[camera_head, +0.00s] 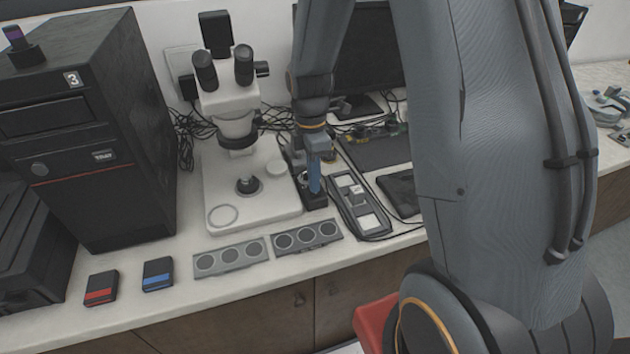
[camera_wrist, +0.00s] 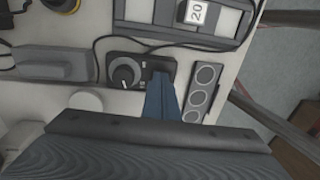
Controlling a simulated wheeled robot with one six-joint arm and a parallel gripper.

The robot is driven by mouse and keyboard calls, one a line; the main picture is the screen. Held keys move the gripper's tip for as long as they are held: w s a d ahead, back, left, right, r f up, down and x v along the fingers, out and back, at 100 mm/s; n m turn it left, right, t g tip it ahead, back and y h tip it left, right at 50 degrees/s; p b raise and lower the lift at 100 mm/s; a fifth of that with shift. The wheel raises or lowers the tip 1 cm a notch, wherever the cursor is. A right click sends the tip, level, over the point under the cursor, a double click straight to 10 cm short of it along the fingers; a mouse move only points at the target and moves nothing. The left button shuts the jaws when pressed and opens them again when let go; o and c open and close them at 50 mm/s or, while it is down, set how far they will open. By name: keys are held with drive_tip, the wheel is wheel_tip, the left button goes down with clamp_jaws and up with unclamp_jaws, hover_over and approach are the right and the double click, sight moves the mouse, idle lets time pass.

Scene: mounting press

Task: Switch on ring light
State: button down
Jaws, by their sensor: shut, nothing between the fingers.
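The microscope (camera_head: 228,100) stands on a white base, with a dark ring light (camera_head: 238,141) around its lower end. I cannot tell whether the ring light is lit. A small black control box (camera_head: 314,203) is at the right of the base. In the wrist view the box shows a round knob (camera_wrist: 127,73) with a pale mark. My gripper (camera_head: 315,189) points down at the box with its blue fingers shut and empty. In the wrist view the fingertips (camera_wrist: 160,78) are over the box, beside the knob. I cannot tell whether they touch it.
A slotted strip with white squares (camera_head: 357,203) lies right of the box, with a cable around it. Grey trays with round wells (camera_head: 306,237) lie in front. A tall black machine (camera_head: 95,130) stands at the left. Red (camera_head: 101,289) and blue (camera_head: 158,275) marked boxes lie near the front edge.

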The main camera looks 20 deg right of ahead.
drive_tip(key=shift+r+p, duration=0.4)
drive_tip(key=shift+r, duration=0.1)
wheel_tip(320, 180, up, 13)
drive_tip(key=w, duration=0.1)
drive_tip(key=shift+w+b, duration=0.3)
drive_tip(key=shift+w, duration=0.05)
drive_tip(key=b, duration=0.3)
drive_tip(key=shift+w+f, duration=0.1)
drive_tip(key=shift+f, duration=0.1)
drive_tip(key=b, duration=0.3)
drive_tip(key=shift+b, duration=0.3)
drive_tip(key=b, duration=0.3)
drive_tip(key=shift+s, duration=0.25)
drive_tip(key=s+b, duration=0.1)
drive_tip(key=b, duration=0.2)
drive_tip(key=shift+r, duration=0.2)
